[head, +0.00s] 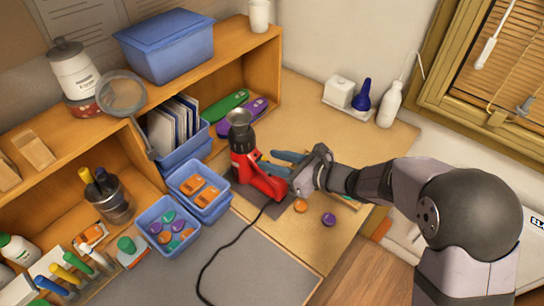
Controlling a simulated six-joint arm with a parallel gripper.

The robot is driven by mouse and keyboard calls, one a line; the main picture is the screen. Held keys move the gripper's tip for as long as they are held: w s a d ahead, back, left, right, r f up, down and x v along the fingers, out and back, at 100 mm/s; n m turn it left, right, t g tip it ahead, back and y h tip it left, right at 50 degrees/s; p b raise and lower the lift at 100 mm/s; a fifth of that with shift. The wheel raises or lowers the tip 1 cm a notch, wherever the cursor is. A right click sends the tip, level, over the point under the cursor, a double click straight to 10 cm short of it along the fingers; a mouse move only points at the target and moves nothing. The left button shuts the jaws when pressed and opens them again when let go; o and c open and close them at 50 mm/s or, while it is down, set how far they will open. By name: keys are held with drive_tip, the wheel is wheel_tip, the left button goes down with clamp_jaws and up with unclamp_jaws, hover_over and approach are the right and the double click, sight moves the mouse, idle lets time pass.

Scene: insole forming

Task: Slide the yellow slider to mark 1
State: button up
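I cannot make out a yellow slider or a mark 1 in the head view; they may be hidden or too small. A red device (262,182) with a dark round top stands on the wooden worktop, with a black cable running from it. My gripper (302,184) is at the right side of this device, close to its red base. I cannot tell whether it touches it. The fingers are small and partly hidden, so their opening does not show.
Blue bins (168,228) with coloured pieces stand left of the device. An orange disc (300,205) and a purple disc (328,219) lie in front of my gripper. A wooden shelf (205,62) stands behind. The grey mat (262,270) is mostly clear apart from the cable.

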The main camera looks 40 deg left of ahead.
drive_tip(key=shift+a+f, duration=0.15)
drive_tip(key=shift+a, duration=0.25)
clamp_jaws()
drive_tip(key=shift+d+f+b, duration=0.25)
drive_tip(key=shift+f+b, duration=0.05)
drive_tip(key=shift+b, duration=0.2)
drive_tip(key=shift+d+f+b, duration=0.15)
drive_tip(key=shift+d+b, duration=0.3)
drive_tip(key=shift+b, duration=0.1)
unclamp_jaws()
drive_tip(key=shift+d, duration=0.1)
